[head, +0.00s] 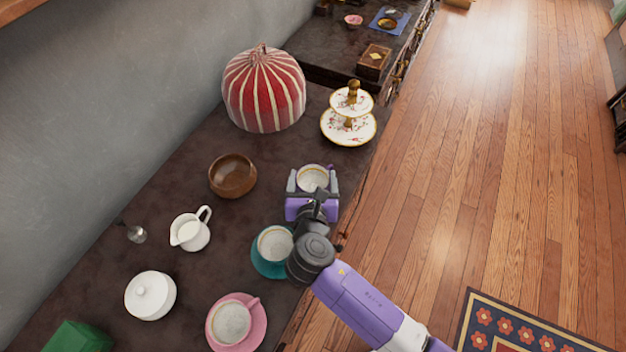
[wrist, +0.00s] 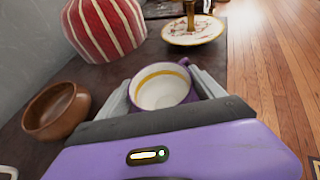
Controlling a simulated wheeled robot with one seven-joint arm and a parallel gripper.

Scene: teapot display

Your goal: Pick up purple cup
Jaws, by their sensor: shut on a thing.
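The purple cup (head: 313,177) has a pale inside with a yellow band near its rim. It also shows in the wrist view (wrist: 161,88), upright, with its purple handle toward the upper right. My gripper (head: 312,184) is shut on the purple cup, with one grey finger on each side. It also shows in the wrist view (wrist: 163,94). The gripper's purple body hides the cup's near lower part. I cannot tell whether the cup's base touches the dark counter.
A teal cup (head: 274,244) stands close to my arm at lower left. A wooden bowl (head: 232,176) and white creamer (head: 190,232) are left. A tiered stand (head: 348,126) and striped tea cozy (head: 264,90) are behind. A pink cup (head: 231,323) is at the front. The counter edge is right.

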